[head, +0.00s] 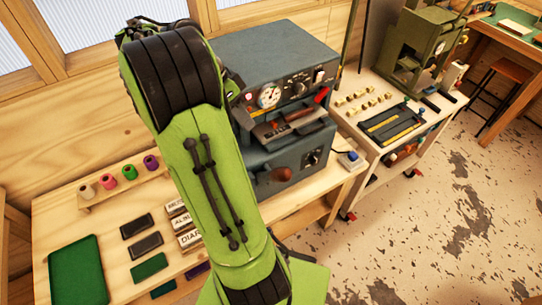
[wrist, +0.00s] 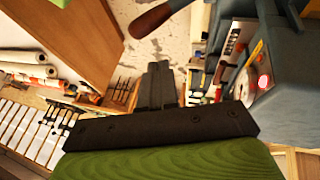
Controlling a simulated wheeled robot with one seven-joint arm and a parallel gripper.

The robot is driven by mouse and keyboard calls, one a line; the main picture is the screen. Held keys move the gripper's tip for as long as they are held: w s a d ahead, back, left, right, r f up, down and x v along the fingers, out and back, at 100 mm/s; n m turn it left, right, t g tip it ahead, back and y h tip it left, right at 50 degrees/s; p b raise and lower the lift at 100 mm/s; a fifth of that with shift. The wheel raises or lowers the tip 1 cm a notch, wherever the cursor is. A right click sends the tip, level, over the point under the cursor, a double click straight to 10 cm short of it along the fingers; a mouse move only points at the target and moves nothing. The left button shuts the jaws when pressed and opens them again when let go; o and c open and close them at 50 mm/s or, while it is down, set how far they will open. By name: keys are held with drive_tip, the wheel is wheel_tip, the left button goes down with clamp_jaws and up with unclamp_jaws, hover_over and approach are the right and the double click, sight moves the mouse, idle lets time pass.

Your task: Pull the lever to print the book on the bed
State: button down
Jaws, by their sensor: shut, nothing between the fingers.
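The blue-grey press machine (head: 275,60) stands on the wooden bench, with a round gauge on its front. Its bed (head: 315,130) juts out below the gauge and carries a dark brown, book-like item (head: 275,131). A lever with a reddish-brown knob (head: 281,174) sticks out at the lower front. In the wrist view a brown handle (wrist: 150,20) on a metal rod is at the top, beyond and apart from my fingertips. My gripper (wrist: 158,72) is shut and empty, beside the machine (wrist: 290,75). In the head view my green arm hides it.
The bench holds a green mat (head: 77,272), thread spools (head: 129,171), dark pads (head: 143,245) and lettered blocks (head: 188,240) at left. A wheeled cart (head: 375,135) with a black tray (head: 390,122) stands right of the machine. The speckled floor at right is clear.

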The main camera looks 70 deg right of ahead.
drive_tip(key=b, duration=0.4)
approach(273, 172)
drive_tip(key=s+d, duration=0.2)
drive_tip(key=d, duration=0.1)
drive_tip(key=s+a+f, duration=0.1)
drive_tip(key=s+f+b, duration=0.1)
drive_tip(key=shift+a+f, duration=0.3)
drive_tip(key=shift+a, duration=0.1)
drive_tip(key=shift+s+a+f, duration=0.1)
drive_tip(key=shift+s+a, duration=0.05)
drive_tip(key=shift+s, duration=0.15)
drive_tip(key=shift+w, duration=0.1)
